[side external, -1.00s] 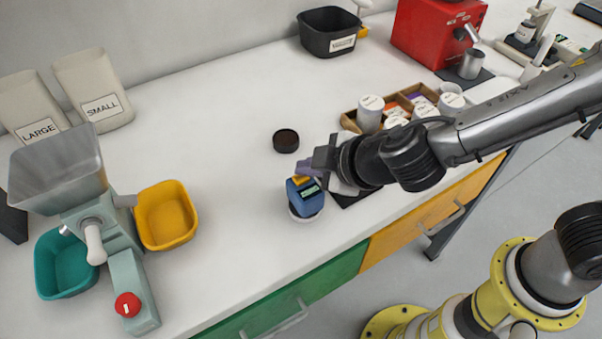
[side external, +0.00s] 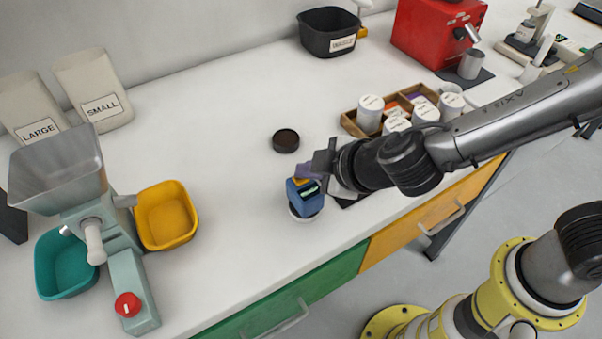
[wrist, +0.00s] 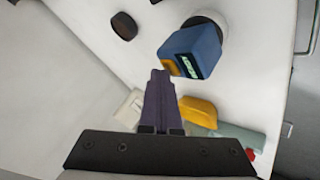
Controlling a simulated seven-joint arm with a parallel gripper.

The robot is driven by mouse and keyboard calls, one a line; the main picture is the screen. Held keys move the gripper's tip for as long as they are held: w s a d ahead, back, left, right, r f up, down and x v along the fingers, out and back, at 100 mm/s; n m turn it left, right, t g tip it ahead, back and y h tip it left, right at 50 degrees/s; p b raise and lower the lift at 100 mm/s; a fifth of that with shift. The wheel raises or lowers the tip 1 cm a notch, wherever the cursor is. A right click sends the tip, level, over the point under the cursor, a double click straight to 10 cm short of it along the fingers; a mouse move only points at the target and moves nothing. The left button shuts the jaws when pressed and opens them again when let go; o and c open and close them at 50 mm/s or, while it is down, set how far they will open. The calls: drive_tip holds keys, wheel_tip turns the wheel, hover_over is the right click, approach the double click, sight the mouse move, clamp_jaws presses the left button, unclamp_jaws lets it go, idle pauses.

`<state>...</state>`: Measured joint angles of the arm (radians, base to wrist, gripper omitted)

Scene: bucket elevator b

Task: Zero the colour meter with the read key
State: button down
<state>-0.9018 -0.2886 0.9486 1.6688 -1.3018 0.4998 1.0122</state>
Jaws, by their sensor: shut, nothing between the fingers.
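The colour meter (side external: 306,197) is a blue block with a small lit display, standing on a round white base near the front of the bench. It also shows in the wrist view (wrist: 198,45), with its green-lettered display facing the camera. Its orange key (wrist: 173,68) is on the end nearest my fingers. My gripper (side external: 303,172) is shut and empty, its purple-grey fingers at the meter's top. In the wrist view the fingertips (wrist: 160,74) are right beside the orange key; I cannot tell whether they touch it. My fingers partly hide the key in the side view.
A black round lid (side external: 286,141) lies behind the meter. A wooden tray (side external: 350,123) with several white-capped jars is close behind my gripper. A mill (side external: 105,220) with yellow (side external: 167,215) and teal (side external: 66,264) bins stands left. Bench between mill and meter is clear.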

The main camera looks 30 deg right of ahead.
sight(307, 182)
drive_tip(key=shift+r, duration=0.8)
drive_tip(key=shift+r, duration=0.15)
drive_tip(key=shift+r, duration=2.35)
